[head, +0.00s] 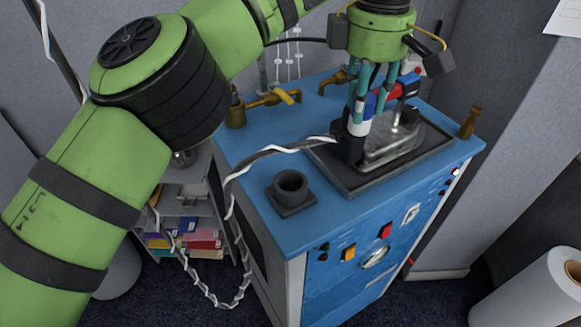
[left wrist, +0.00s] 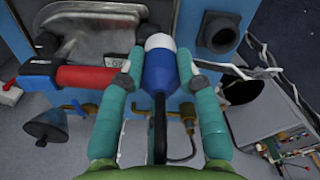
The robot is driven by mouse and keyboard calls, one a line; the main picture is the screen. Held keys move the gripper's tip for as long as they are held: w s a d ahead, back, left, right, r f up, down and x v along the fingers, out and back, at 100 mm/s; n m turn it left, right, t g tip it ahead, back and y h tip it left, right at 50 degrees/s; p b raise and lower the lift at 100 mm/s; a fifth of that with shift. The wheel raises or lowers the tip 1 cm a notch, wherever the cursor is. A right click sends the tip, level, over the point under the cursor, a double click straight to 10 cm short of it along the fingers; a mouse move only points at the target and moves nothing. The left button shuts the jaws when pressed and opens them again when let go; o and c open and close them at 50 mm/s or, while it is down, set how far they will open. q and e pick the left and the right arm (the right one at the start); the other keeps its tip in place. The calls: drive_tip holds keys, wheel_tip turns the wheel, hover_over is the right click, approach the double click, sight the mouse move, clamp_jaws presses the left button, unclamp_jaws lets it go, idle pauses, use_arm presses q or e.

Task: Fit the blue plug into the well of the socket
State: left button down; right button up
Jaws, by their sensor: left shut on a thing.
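The blue plug (left wrist: 160,72) has a white end and a dark tail. My left gripper (left wrist: 160,60) is shut on it, with a teal finger on each side. In the head view the plug's white end (head: 359,127) points down, over the tray area of a blue machine. The socket (head: 291,189) is a black round cup on a square base, with its dark well facing up. It stands on the machine top, to the left of the plug and apart from it. The socket also shows in the left wrist view (left wrist: 217,32). My right gripper is not in view.
The blue machine top (head: 315,222) is clear around the socket. A dark tray (head: 345,180) holds a grey metal piece (head: 398,148). A red-handled thing (left wrist: 90,78) lies close beside the gripper. Brass taps (head: 270,98) stand behind, and a cable (head: 262,153) crosses the left edge.

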use_arm(q)
drive_tip(key=s+a+f+b, duration=0.1)
drive_tip(key=s+a+f, duration=0.1)
drive_tip(key=a, duration=0.2)
drive_tip(key=p, duration=0.1)
hover_over(290, 170)
drive_tip(key=s, duration=0.3)
wheel_tip(290, 170, down, 5)
drive_tip(key=f, duration=0.1)
drive_tip(key=f+p, duration=0.1)
drive_tip(key=shift+w+f+p, duration=0.2)
drive_tip(key=shift+f+p, duration=0.1)
drive_tip(key=shift+f, duration=0.1)
drive_tip(key=shift+d+f, duration=0.1)
drive_tip(key=shift+f, duration=0.35)
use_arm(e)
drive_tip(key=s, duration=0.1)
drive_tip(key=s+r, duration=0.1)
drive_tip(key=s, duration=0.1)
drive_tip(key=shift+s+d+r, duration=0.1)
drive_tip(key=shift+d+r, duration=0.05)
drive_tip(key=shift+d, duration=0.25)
use_arm(q)
drive_tip(key=shift+f, duration=0.15)
drive_tip(key=c, duration=0.9)
unclamp_jaws()
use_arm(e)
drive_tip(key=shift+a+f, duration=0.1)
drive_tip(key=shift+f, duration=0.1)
